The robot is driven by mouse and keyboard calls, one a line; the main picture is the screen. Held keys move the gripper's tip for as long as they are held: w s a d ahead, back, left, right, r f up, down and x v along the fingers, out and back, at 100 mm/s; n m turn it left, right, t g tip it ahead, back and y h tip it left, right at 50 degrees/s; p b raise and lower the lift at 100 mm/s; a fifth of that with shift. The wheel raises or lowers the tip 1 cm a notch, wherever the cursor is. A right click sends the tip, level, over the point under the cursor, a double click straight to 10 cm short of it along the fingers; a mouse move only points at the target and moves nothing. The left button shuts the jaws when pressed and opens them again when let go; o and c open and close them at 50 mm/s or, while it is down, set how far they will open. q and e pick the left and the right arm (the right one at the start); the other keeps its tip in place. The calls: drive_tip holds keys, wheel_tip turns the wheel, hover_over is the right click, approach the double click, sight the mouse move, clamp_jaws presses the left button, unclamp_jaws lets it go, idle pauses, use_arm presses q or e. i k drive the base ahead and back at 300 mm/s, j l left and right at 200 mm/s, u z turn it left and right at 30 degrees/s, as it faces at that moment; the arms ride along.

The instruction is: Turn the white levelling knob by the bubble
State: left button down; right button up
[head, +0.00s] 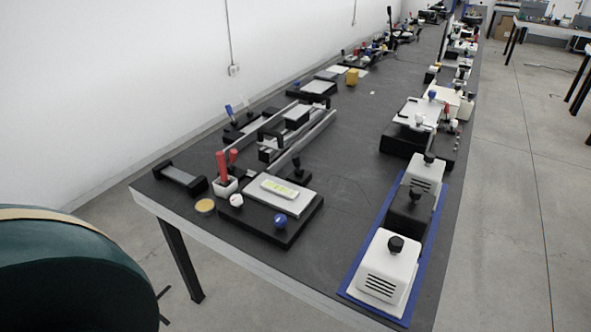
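The white levelling knob (236,200) sits at the left front corner of a black base plate (262,231) near the table's near end. The white platform (292,203) on that base carries a bubble level (279,189) with a yellow-green vial; the bubble is too small to read. A black post with a dark knob (297,172) rises behind the platform. Neither of my grippers is in view.
A white holder with red-handled tools (224,184) and a tan disc (205,206) stand close left of the white knob. White and black knobbed boxes (390,269) stand on a blue mat (350,279) at right. A green-and-black rounded object (70,275) fills the lower left.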

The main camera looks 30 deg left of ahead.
sight(235, 201)
drive_tip(key=u, duration=1.25)
